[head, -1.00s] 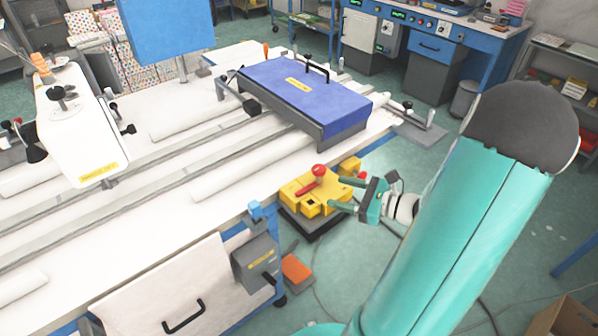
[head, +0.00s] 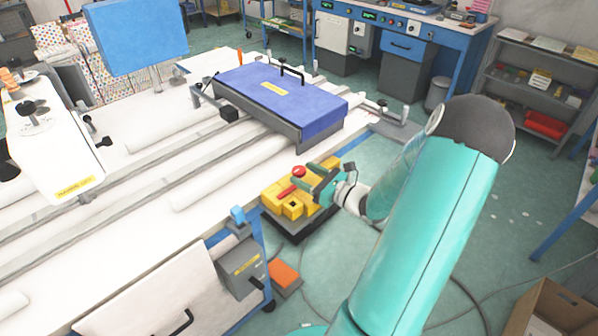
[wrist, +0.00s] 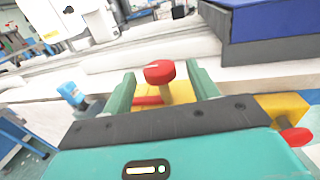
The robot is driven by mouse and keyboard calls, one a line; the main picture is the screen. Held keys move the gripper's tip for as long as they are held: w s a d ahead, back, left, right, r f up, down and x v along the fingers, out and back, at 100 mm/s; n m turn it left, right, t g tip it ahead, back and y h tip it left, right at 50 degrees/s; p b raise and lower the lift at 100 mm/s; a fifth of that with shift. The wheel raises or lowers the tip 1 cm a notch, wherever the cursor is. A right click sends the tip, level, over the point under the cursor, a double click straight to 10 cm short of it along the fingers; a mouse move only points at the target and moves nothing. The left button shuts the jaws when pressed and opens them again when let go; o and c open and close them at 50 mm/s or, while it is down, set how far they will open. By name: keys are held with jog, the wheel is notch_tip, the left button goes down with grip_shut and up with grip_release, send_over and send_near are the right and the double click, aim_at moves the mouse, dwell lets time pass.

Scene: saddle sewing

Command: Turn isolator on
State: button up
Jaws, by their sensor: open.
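The isolator (head: 292,207) is a yellow block on a dark base beside the long white table. My gripper (head: 317,177) is close to the isolator's right side, at about the knob's height in the head view. In the wrist view my gripper (wrist: 160,82) is open. The red knob (wrist: 159,72) shows between its two green fingers, a little beyond them; I cannot tell whether either finger touches it. The gripper body hides much of the yellow block.
A blue-topped box (head: 279,98) lies on the white table (head: 150,212) behind the isolator. A grey box with a lever (head: 243,268) is on the table's front side. An orange pedal (head: 285,275) is on the floor.

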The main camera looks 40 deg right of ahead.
jog(key=shift+w+a, duration=0.25)
jog(key=shift+w, duration=1.05)
grip_shut()
